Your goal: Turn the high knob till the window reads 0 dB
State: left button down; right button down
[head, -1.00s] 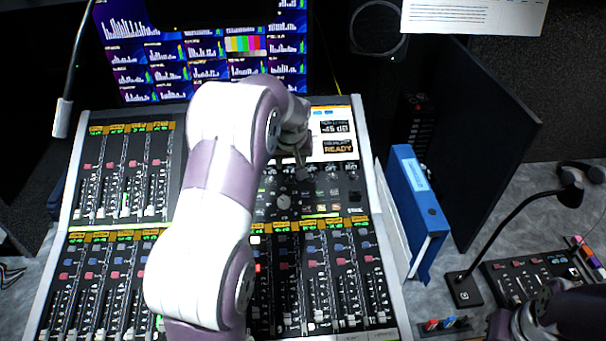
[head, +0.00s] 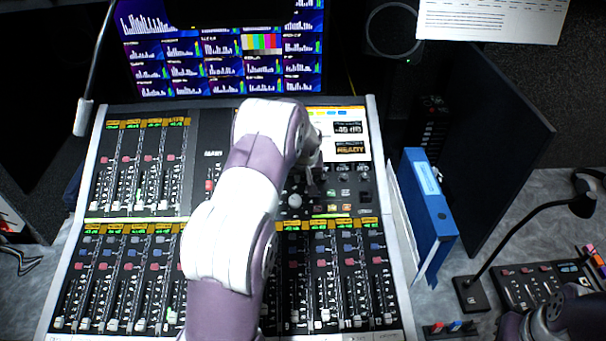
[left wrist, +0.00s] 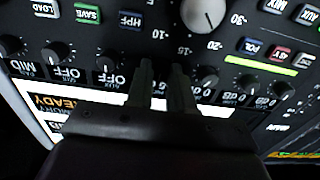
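The mixing console's readout window (head: 348,128) is at the upper right of the console in the head view and seems to read -40 dB. Below it, another window (head: 350,148) reads READY. My left gripper (head: 314,188) reaches down to the knob area below the windows. In the left wrist view its two fingers (left wrist: 161,72) stand a small gap apart in the row of small knobs, closed about the spot of one knob. That knob, which I take as the high knob, and its label are mostly hidden by the fingers.
A large grey knob (left wrist: 203,12) and small neighbouring knobs (left wrist: 207,77) sit close around the fingers. Lit buttons (left wrist: 88,14) are nearby.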

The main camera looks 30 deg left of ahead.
pick_arm(q)
jog(key=n+b, duration=0.2)
jog(key=b, duration=0.1)
jog(key=shift+f, duration=0.2)
jog(key=shift+r+n+b, duration=0.1)
jog(key=shift+n+b, duration=0.8)
jog(key=shift+n, duration=0.1)
jog(key=shift+r+n+b, duration=0.15)
jog(key=shift+n+b, duration=0.55)
jog(key=shift+n, duration=0.3)
jog(key=c, duration=1)
grip_release()
